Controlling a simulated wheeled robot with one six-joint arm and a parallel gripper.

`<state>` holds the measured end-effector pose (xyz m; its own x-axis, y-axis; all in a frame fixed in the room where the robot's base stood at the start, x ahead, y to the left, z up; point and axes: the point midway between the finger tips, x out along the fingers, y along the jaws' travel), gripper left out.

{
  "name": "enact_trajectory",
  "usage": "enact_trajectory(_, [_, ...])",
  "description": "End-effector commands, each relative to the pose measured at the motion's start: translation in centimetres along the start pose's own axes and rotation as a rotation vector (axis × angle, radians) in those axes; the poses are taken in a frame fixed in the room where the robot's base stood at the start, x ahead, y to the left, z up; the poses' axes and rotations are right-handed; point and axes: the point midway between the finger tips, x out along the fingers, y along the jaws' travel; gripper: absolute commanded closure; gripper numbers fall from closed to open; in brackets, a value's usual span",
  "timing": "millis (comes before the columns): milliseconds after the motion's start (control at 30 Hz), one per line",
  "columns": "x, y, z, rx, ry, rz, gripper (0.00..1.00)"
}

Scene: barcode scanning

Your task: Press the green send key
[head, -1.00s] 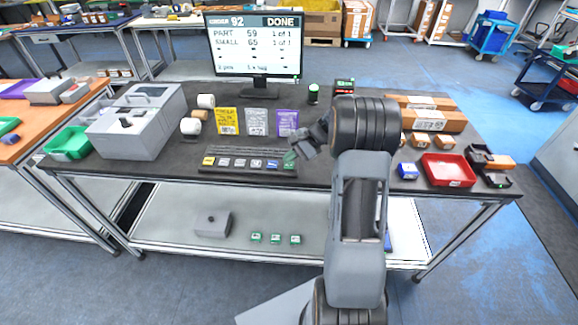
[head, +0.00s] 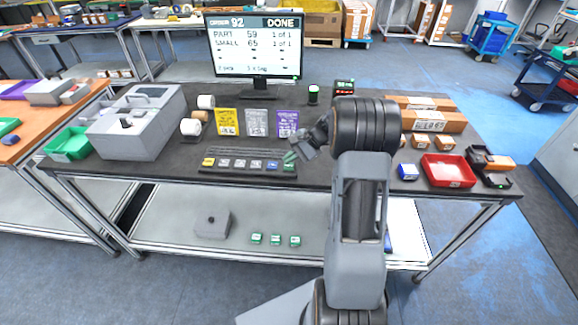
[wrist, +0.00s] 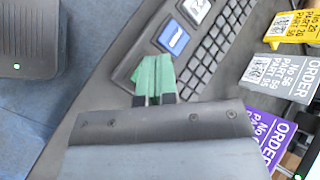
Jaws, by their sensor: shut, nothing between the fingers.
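The green send key (head: 289,167) is at the right end of the key row on the dark keyboard (head: 235,171), just right of a blue key (head: 272,166). My gripper (head: 289,157) is shut and empty, with its green-looking fingertips pointing down at that key. In the wrist view, the fingertips (wrist: 153,76) lie together over the key's place beside the blue key (wrist: 173,39) and mostly hide it. I cannot tell whether they touch it. The monitor (head: 254,45) reads order 92, DONE, with PART 59 and SMALL 65 at 1 of 1.
Yellow, white and purple order cards (head: 287,123) stand behind the keyboard. A grey machine (head: 137,125) stands to the left. A red tray (head: 448,170), a blue box (head: 408,171) and brown cartons (head: 430,121) are to the right of my arm.

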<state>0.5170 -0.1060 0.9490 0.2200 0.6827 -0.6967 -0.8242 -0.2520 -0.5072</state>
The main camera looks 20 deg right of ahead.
Motion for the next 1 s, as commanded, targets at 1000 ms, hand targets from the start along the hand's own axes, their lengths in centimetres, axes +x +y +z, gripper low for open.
enact_trajectory(1000, [0.63, 0.47, -0.46, 0.001, 0.000, 0.000, 1.00])
